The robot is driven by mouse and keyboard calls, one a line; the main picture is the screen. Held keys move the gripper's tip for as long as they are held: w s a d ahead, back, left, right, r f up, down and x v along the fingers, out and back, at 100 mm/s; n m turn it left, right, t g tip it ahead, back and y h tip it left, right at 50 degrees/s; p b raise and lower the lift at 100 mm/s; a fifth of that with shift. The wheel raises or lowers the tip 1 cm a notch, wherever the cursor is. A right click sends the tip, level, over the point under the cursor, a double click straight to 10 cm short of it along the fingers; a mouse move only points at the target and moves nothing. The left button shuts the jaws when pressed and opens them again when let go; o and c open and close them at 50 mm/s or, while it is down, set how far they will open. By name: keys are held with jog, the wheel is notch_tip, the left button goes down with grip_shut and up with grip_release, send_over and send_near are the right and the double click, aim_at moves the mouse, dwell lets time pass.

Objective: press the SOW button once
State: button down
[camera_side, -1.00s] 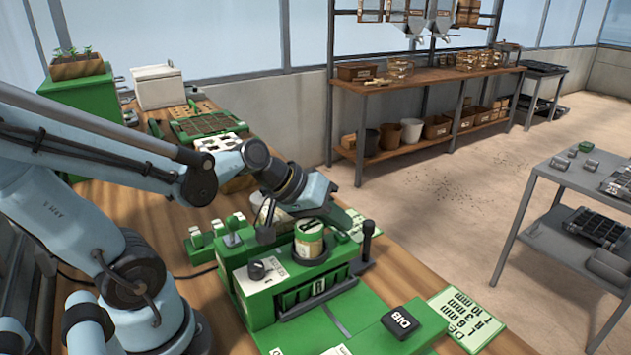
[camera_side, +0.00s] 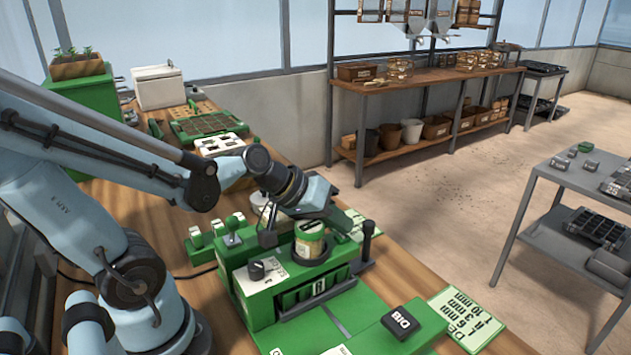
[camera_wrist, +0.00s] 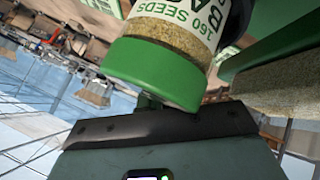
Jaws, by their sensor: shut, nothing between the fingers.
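I cannot pick out a button with a readable SOW label in either view. A black block marked DIB (camera_side: 400,322) sits on the green base at the front. My gripper (camera_side: 268,238) points down over the left side of the green seeder (camera_side: 262,300), close beside the seed jar (camera_side: 310,246). It is shut and empty; its fingertips are partly hidden. In the wrist view the jar's green lid (camera_wrist: 150,72) and its 160 SEEDS label fill the space just past my gripper. I cannot tell whether the gripper touches the jar.
Small green blocks with white tops (camera_side: 196,238) stand left of the seeder. A black-knobbed lever (camera_side: 368,240) rises at its right. A green card with millimetre sizes (camera_side: 466,318) lies at front right. A seed tray (camera_side: 207,124) lies farther back.

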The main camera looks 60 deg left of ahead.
jog(key=shift+s+d+f, duration=0.25)
jog(key=shift+s+f, duration=0.05)
jog(key=shift+f, duration=0.15)
jog(key=shift+s+d+r, duration=0.1)
jog(key=shift+s+r, duration=0.15)
jog(key=shift+r, duration=0.6)
jog(key=shift+r, duration=0.1)
jog(key=shift+w+r, duration=0.1)
jog(key=shift+r, duration=0.4)
notch_tip(320, 180, up, 4)
jog(key=shift+r, duration=0.1)
dwell(0.6)
